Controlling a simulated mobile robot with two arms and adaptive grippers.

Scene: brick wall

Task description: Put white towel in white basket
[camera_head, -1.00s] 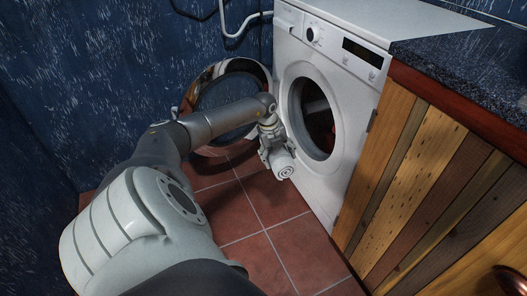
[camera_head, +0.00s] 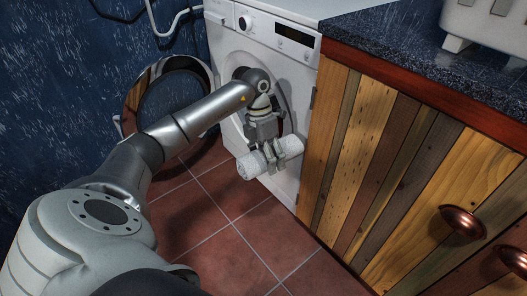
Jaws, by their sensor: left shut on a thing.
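My left gripper (camera_head: 268,151) is shut on the white towel (camera_head: 289,149), a rolled cylinder. It holds the towel roughly level, above the red tile floor and in front of the washing machine. The towel sticks out on both sides of the fingers. The white basket (camera_head: 487,22) stands on the dark countertop at the top right; only its lower part shows, and the frame edge cuts off the rest. My right gripper is not in view.
The white washing machine (camera_head: 289,59) stands behind my gripper, its round door (camera_head: 131,93) swung open to the left. A wooden cabinet (camera_head: 376,150) with copper knobs (camera_head: 463,222) carries the dark speckled countertop (camera_head: 395,38). The countertop left of the basket is clear.

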